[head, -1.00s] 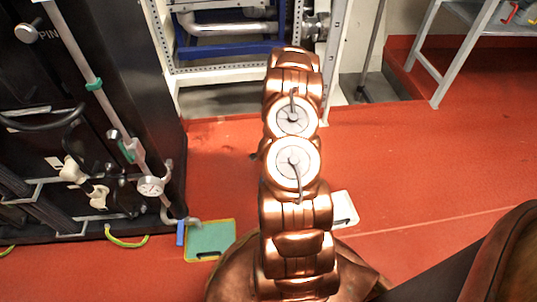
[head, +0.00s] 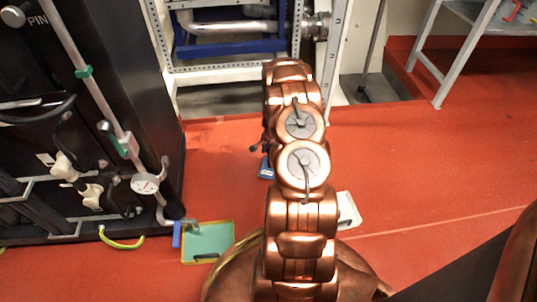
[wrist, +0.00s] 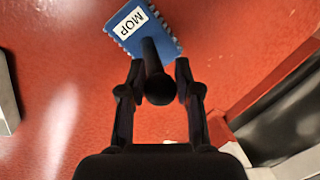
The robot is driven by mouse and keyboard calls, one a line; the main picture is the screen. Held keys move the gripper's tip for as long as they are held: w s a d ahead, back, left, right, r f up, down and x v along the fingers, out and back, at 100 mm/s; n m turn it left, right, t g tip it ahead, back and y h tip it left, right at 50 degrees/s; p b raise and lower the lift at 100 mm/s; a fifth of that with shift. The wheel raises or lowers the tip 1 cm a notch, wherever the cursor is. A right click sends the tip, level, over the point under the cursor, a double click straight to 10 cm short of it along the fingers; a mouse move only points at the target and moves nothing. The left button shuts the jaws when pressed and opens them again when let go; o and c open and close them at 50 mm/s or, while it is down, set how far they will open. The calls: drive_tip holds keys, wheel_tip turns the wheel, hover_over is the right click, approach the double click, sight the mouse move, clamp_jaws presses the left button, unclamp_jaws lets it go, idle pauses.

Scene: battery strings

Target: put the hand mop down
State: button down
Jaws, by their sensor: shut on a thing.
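The hand mop (wrist: 164,22) is a blue block with a white MOP label and a black handle (wrist: 157,88). In the wrist view my gripper (wrist: 160,78) is shut on this handle, with one finger on each side. The blue head is beyond the fingertips, over red floor; whether it touches the floor I cannot tell. In the head view a small blue part of the mop (head: 266,168) shows just left of my copper arm. My arm hides most of the gripper there.
A green tray with a yellow rim (head: 208,258) lies on the red floor at lower left, beside the black cabinet (head: 150,90). A white object (head: 348,210) is partly behind my arm. A metal rack (head: 225,68) stands behind.

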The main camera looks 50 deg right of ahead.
drive_tip(key=shift+f, duration=0.15)
drive_tip(key=c, duration=0.8)
unclamp_jaws()
